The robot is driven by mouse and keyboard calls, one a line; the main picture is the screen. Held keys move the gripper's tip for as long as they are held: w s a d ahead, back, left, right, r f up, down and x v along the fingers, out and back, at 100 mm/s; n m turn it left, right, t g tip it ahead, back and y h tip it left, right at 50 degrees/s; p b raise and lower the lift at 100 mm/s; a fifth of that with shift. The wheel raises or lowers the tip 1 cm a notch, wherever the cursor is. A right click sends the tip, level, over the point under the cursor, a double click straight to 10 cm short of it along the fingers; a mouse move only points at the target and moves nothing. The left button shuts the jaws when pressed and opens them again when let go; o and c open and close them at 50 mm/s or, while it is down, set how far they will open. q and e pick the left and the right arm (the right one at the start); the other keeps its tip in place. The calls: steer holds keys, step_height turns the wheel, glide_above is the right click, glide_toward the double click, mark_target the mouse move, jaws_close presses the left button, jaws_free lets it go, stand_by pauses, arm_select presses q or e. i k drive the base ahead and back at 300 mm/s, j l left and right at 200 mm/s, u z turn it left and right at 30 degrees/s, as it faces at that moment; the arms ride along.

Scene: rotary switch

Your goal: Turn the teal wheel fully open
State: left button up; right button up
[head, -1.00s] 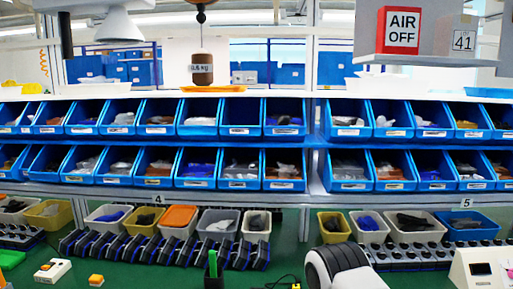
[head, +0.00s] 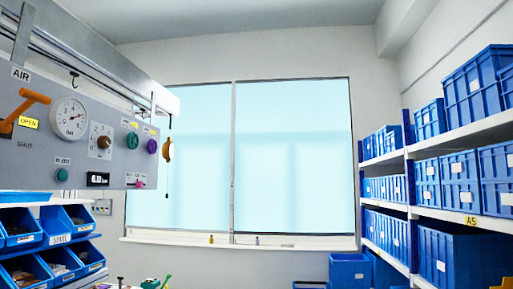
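A grey air panel (head: 45,150) hangs at the left of the head view, seen at a slant. A small teal round knob (head: 62,174) sits low on it under a small label too blurred to read surely. A greener round wheel (head: 132,140) sits at the panel's right part, beside a purple wheel (head: 152,146). Which of the two greenish ones is the teal wheel, I cannot tell for sure. How far either is turned does not show. Neither of my grippers is in view.
The panel also bears an orange lever (head: 28,108) by an OPEN label, a gauge (head: 69,118) and a dial (head: 101,142). Blue bins (head: 60,220) stand below it. Shelves (head: 430,207) with blue boxes line the right. A bright window (head: 290,150) is behind.

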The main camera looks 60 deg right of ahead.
mark_target(133, 138)
steer(key=z, duration=2.2)
steer(key=i+z, duration=0.1)
steer(key=i, duration=2.6)
steer(key=i+l+u, duration=0.2)
steer(key=i+u, duration=0.25)
steer(key=i, duration=0.35)
steer(key=i+l+u, duration=0.45)
steer(key=i, duration=0.35)
steer(key=i+l+u, duration=0.45)
steer(key=i+l, duration=0.2)
